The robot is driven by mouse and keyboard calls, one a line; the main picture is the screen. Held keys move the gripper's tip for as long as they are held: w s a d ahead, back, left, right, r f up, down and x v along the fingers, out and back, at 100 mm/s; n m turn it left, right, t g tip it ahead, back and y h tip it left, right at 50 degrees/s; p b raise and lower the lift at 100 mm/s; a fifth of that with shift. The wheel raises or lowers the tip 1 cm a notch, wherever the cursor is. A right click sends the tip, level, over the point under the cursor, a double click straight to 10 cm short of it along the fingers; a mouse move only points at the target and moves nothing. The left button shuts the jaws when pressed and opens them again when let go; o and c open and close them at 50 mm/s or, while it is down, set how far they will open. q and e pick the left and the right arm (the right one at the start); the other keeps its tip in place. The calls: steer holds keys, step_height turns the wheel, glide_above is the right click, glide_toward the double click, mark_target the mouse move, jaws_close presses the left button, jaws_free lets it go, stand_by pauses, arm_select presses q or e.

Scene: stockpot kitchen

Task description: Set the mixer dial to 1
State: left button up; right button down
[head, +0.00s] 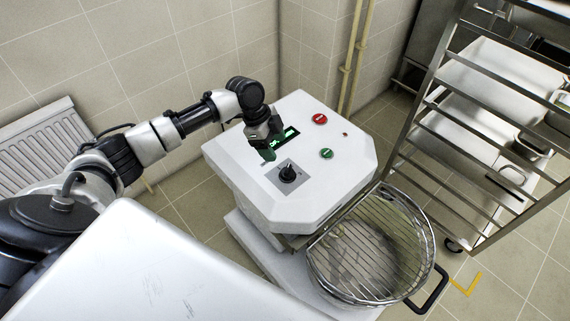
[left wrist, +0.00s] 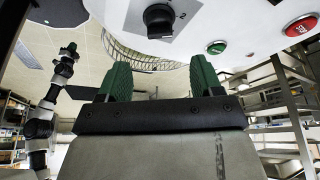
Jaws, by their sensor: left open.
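The mixer dial is a black knob (head: 288,174) on a grey plate on the sloped white top of the mixer (head: 335,150). The dial also shows at the top of the left wrist view (left wrist: 158,20), with a printed 2 beside it; which mark it points to is not clear. My left gripper (head: 268,152) hovers just up and left of the dial in the head view, apart from it. In the left wrist view its two green fingers (left wrist: 161,80) are spread with nothing between them.
A wire-guarded bowl (head: 368,255) stands in front. A metal rack (head: 470,130) is at the right. A white surface (head: 150,270) fills the lower left.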

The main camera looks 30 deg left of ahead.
mark_target(286, 168)
arm_select(q)
steer(key=x, duration=0.8)
steer(key=shift+f, duration=0.25)
steer(key=c, duration=0.9)
